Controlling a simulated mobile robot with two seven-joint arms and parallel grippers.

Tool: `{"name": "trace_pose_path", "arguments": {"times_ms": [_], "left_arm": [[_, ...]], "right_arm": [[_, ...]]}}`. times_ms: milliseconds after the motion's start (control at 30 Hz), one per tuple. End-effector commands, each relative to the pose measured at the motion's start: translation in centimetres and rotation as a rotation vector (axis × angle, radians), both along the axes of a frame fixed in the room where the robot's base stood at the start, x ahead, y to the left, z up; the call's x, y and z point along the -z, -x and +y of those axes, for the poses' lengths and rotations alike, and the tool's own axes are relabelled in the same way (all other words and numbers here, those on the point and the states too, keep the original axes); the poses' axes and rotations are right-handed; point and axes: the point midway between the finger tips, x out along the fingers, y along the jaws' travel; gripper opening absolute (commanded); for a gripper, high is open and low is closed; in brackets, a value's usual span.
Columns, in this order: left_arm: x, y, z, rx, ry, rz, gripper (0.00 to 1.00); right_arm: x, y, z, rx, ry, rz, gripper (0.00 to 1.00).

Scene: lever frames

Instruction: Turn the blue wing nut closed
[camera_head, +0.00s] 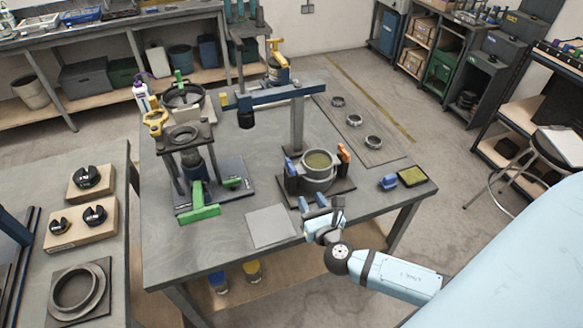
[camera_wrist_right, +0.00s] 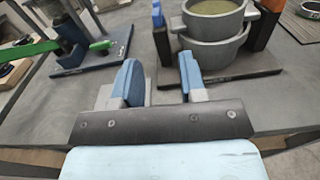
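The blue wing nut (camera_head: 291,168) stands upright at the left side of a grey round vessel (camera_head: 318,183) on a dark base plate. Part of it shows at the top of the right wrist view (camera_wrist_right: 157,13). An orange wing nut (camera_head: 343,153) stands on the vessel's right side; it also shows in the wrist view (camera_wrist_right: 266,24). My right gripper (camera_head: 313,202) is in front of the vessel's plate, apart from the blue wing nut. In the wrist view its two blue fingers (camera_wrist_right: 160,80) are spread with nothing between them. My left gripper is not in view.
A grey column with a blue crossbeam (camera_head: 290,93) rises behind the vessel. A fixture with a green handle (camera_head: 200,204) stands to the left. A flat grey plate (camera_head: 270,226) lies beside my right gripper. A blue block (camera_head: 388,182) and a green-topped pad (camera_head: 412,176) lie to the right.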

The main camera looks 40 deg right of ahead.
Motion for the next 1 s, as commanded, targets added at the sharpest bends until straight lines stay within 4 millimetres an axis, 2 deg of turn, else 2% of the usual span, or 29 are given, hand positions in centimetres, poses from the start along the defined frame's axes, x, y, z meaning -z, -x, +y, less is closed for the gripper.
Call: {"name": "trace_pose_path", "arguments": {"times_ms": [167, 500, 700, 833, 1000], "left_arm": [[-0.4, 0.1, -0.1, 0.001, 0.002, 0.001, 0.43], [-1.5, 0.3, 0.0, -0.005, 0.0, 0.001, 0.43], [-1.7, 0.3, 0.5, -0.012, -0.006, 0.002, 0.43], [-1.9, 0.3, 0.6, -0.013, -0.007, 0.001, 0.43], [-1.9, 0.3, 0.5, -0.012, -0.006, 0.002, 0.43]], "right_arm": [[-0.5, -1.7, -0.5, 0.0, 0.05, -0.01, 0.38], [-0.6, -8.6, -2.1, -0.001, 0.043, -0.009, 0.38], [-0.4, -11.8, -2.9, -0.001, 0.042, -0.007, 0.38], [-0.3, -13.0, -3.1, -0.001, 0.041, -0.008, 0.38], [-0.2, -13.5, -3.3, -0.002, 0.04, -0.006, 0.38]]}}
